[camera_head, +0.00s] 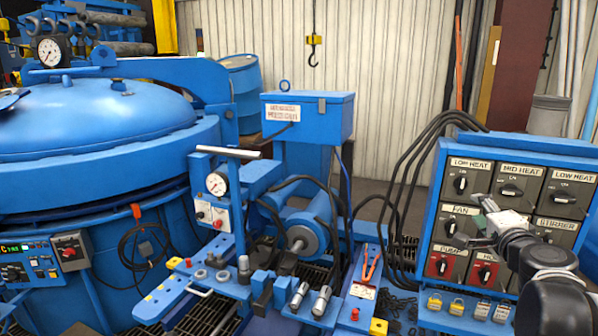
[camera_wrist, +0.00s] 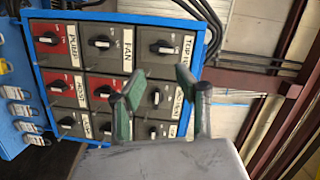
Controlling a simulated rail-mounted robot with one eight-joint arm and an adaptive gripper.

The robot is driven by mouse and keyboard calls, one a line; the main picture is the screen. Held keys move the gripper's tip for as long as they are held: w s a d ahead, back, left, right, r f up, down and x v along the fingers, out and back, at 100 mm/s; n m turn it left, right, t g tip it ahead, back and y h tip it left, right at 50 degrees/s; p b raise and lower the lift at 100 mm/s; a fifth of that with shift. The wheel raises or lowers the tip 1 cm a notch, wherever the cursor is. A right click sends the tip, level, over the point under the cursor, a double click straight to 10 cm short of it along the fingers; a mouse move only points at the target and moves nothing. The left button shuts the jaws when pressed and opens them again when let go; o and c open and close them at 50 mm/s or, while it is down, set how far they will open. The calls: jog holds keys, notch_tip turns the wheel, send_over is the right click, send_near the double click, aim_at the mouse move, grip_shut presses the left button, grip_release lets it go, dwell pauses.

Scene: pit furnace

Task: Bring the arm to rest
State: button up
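My gripper (camera_head: 477,220) is in front of the blue switch panel (camera_head: 431,222) at the right of the head view. Its two fingers stand apart with nothing between them. In the wrist view the gripper (camera_wrist: 158,74) shows green-padded fingers, open and empty, with the panel (camera_wrist: 36,75) behind them. The panel appears turned on its side there. My arm reaches in from the lower right of the head view and hides part of the panel's middle and lower switches. I cannot tell whether the gripper touches the panel.
A blue pump unit (camera_head: 300,235) with a gauge and handle stands mid-view. The domed furnace (camera_head: 95,115) fills the left. A hook (camera_head: 313,58) hangs at the back.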

jog(key=s+a+f+n+g+y, duration=0.25)
jog(key=a+n, duration=0.35)
jog(key=a, duration=0.4)
jog(key=s+a+f+n+g+y, duration=0.2)
jog(key=s+a+n+y, duration=0.25)
jog(key=a, duration=0.65)
jog(key=s+a+f+n+g+h, duration=0.1)
jog(key=s+f+n+g, duration=0.1)
jog(key=s, duration=0.4)
jog(key=s+a+f+n+g+h, duration=0.1)
jog(key=s+a+f+n+g, duration=0.1)
jog(key=s+f+n, duration=0.3)
jog(key=shift+s+a+g+h, duration=0.25)
jog(key=shift+s+g+h, duration=0.25)
jog(key=shift+s, duration=0.7)
